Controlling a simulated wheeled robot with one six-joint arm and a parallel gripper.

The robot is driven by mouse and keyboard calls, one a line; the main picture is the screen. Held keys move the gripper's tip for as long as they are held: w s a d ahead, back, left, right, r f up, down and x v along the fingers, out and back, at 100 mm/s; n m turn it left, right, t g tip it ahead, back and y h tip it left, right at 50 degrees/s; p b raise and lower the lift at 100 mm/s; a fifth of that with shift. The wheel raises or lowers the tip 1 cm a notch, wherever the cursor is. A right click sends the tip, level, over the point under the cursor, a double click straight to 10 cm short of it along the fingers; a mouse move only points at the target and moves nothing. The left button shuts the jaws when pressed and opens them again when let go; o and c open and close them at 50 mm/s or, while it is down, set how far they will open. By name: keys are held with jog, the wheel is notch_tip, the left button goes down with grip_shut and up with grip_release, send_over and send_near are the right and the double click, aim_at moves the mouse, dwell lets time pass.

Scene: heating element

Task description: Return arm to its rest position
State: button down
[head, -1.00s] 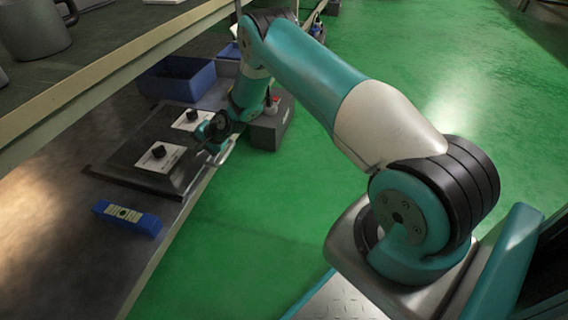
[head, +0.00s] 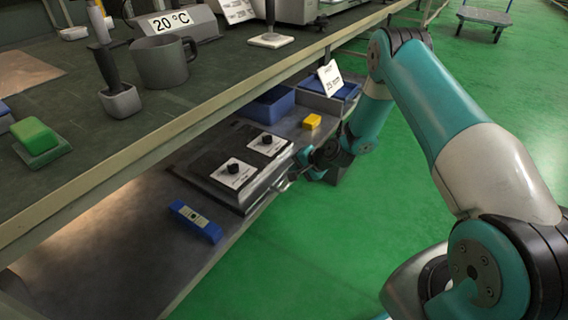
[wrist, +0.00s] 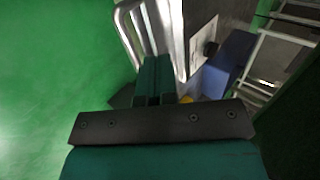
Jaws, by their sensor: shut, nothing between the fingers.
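My arm reaches from the right of the head view down to the lower shelf. My gripper (head: 292,174) is at the front edge of the heating element (head: 214,199), a dark flat unit with two white panels and black knobs. In the wrist view my gripper (wrist: 157,62) shows its two teal fingers together and empty. They point along the metal handle (wrist: 128,30) of the unit. I cannot tell whether they touch it. One knob (wrist: 210,48) also shows there.
The lower shelf holds a blue and white device (head: 196,222), a blue bin (head: 268,106) and a yellow block (head: 312,121). The upper shelf edge (head: 150,140) runs above, with a grey mug (head: 163,64) on it. Green floor (head: 330,250) lies open in front.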

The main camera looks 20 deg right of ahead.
jog(key=shift+s+d+r, duration=0.1)
jog(key=shift+s+r, duration=0.05)
jog(key=shift+s, duration=0.05)
jog(key=s+a+r+n+g+y+p, duration=0.1)
jog(key=s+a+r+n, duration=0.3)
jog(key=r, duration=0.5)
jog(key=s+a+r+n+g+p, duration=0.25)
jog(key=a+r, duration=0.35)
jog(key=r, duration=0.3)
jog(key=s+a+r+n+g+y+p, duration=0.1)
jog(key=s+a+r+n, duration=0.3)
jog(key=r, duration=0.6)
jog(key=s+a+r+n+g+h+p, duration=0.1)
jog(key=s+r+n, duration=0.3)
jog(key=s, duration=0.5)
jog(key=s+a+r+n+g+h+p, duration=0.1)
jog(key=s+r+n+p, duration=0.1)
jog(key=s+r, duration=0.5)
jog(key=s+a+r+n+g+h+p, duration=0.15)
jog(key=s+r, duration=0.25)
jog(key=s, duration=0.6)
notch_tip(320, 180, up, 37)
jog(key=p, duration=3.7)
jog(key=shift+w+d+n+y, duration=0.15)
jog(key=shift+w+n+y, duration=0.15)
jog(key=shift+w+y, duration=0.15)
